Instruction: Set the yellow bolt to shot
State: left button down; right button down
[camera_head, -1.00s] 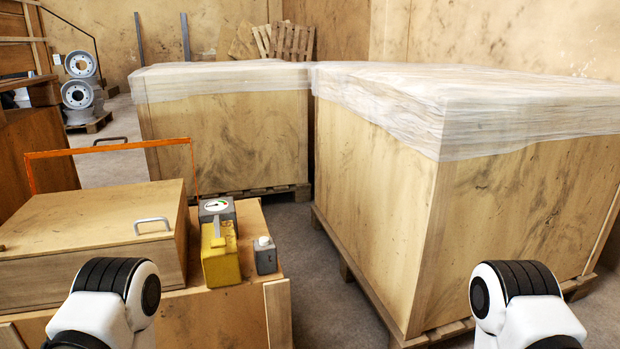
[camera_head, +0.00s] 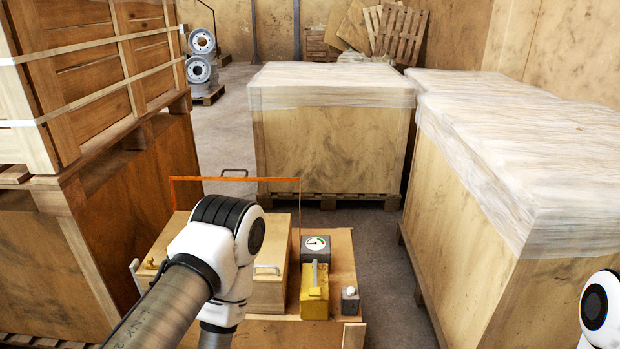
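A yellow block (camera_head: 314,303) with a grey upright bar (camera_head: 315,274) on its top stands on the wooden bench (camera_head: 342,262), right of the wooden box. It is the only large yellow fitting in view; whether its bar is the bolt, and how it is set, I cannot tell. My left arm comes in from the lower left and bends in front of the box, left of the yellow block and apart from it in the picture. Its gripper is not in view. Only a joint of my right arm shows at the lower right edge; its gripper is out of view.
A grey gauge box (camera_head: 316,248) stands behind the yellow block, and a small grey block with a white knob (camera_head: 350,300) at its right. A wooden box (camera_head: 269,295) with a handle is partly behind my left arm. Wrapped crates (camera_head: 330,140) and a wooden stack (camera_head: 90,90) surround the bench.

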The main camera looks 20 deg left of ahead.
aim_at(150, 260)
jog(key=i+j+u, duration=0.1)
jog(key=u, duration=0.25)
jog(key=i+j+u, duration=0.15)
jog(key=u, duration=0.25)
jog(key=i+j+u, duration=0.15)
jog(key=u, duration=0.2)
jog(key=j+u, duration=0.1)
jog(key=u, duration=0.4)
